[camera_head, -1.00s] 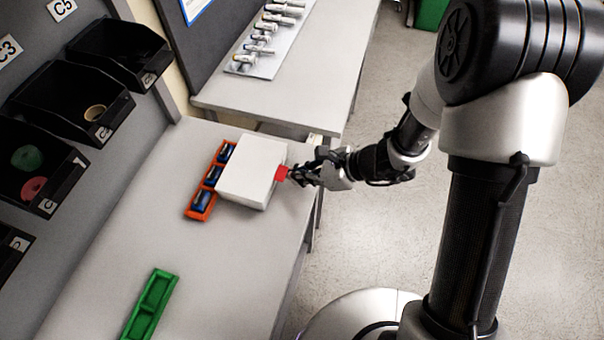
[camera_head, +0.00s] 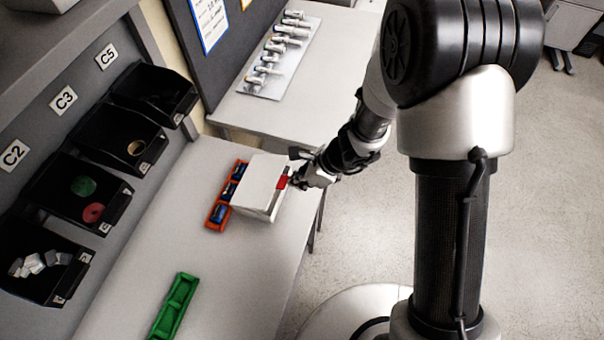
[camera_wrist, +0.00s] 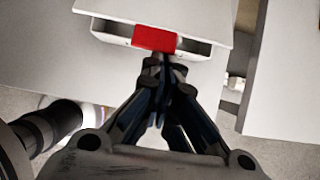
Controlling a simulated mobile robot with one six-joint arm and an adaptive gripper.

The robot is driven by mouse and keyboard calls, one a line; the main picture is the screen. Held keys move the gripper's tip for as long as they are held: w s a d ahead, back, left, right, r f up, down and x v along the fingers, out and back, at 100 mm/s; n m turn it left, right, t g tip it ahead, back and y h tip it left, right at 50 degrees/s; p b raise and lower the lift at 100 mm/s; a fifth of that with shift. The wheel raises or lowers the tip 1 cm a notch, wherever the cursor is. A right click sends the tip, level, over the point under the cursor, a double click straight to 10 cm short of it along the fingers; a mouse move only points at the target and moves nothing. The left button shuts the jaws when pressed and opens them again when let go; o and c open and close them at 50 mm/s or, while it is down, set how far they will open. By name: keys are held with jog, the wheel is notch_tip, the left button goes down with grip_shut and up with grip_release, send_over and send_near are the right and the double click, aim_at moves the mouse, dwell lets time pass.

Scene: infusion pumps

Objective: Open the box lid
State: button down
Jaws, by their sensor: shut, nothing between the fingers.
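The white box (camera_head: 262,213) stands on the grey table near its right edge. Its white lid (camera_head: 258,181) is slightly raised at the right, with a narrow gap below it. A red tab (camera_head: 282,182) is on the lid's right edge; it also shows in the wrist view (camera_wrist: 154,38), with the gap and the box's front rim around it. My gripper (camera_head: 292,181) is at the tab from the right. In the wrist view its fingertips (camera_wrist: 165,62) are together, just below the tab, holding nothing. Whether they touch the tab I cannot tell.
An orange tray (camera_head: 210,224) with dark blue items lies against the box's left side. A green tray (camera_head: 176,305) lies nearer on the table. Black bins (camera_head: 101,150) line the left wall. The table between the box and the green tray is clear.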

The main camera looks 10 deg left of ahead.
jog(key=shift+h, duration=0.8)
jog(key=a+r+p, duration=0.1)
jog(key=r+p, duration=0.1)
jog(key=p, duration=0.2)
jog(key=a+r+p, duration=0.2)
jog(key=r+p, duration=0.1)
jog(key=a+r+p, duration=0.2)
jog(key=r+p, duration=0.1)
jog(key=p, duration=0.1)
jog(key=shift+w+a+r+p, duration=0.15)
jog(key=shift+w+p, duration=0.05)
jog(key=shift+p, duration=0.15)
jog(key=a+p, duration=0.1)
jog(key=a+r+p, duration=0.1)
jog(key=a, duration=0.1)
jog(key=a+r+p, duration=0.1)
jog(key=a+p, duration=0.1)
jog(key=shift+w+a+r, duration=0.15)
jog(key=shift+w+r, duration=0.05)
jog(key=shift+w, duration=0.05)
jog(key=shift+r, duration=0.15)
